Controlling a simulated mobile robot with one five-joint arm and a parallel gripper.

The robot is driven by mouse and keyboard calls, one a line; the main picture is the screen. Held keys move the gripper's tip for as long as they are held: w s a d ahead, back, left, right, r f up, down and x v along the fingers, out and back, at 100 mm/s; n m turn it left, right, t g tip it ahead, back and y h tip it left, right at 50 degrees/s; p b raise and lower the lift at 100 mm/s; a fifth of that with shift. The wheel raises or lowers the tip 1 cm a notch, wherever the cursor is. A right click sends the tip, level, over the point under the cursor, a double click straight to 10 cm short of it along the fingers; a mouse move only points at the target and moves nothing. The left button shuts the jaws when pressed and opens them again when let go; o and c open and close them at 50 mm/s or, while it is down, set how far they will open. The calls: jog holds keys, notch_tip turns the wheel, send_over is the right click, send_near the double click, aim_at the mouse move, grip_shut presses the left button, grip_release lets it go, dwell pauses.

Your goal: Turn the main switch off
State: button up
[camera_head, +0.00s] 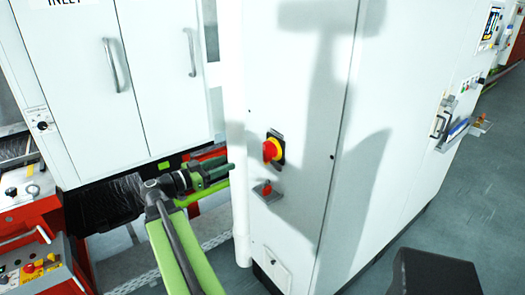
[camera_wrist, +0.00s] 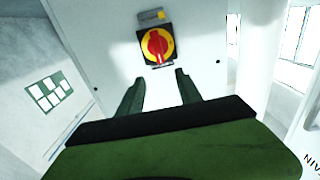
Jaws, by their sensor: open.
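The main switch (camera_head: 271,150) is a red rotary knob on a yellow disc with a black square plate, on the white cabinet's narrow face. In the wrist view the switch (camera_wrist: 156,46) is just above and beyond my fingertips, its red handle roughly upright. A small yellow and grey label sits above it. My gripper (camera_head: 229,170) is left of the switch in the head view, pointing toward the cabinet. It also shows in the wrist view (camera_wrist: 159,74), its two green fingers apart with nothing between them. The fingers do not touch the switch.
A white vertical pipe (camera_head: 238,190) runs along the cabinet edge near my gripper. Double doors with handles (camera_head: 112,66) stand left. Red control boxes (camera_head: 35,270) are lower left.

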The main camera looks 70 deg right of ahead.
aim_at(264, 148)
jog(key=x, duration=1.7)
jog(key=shift+c, duration=0.3)
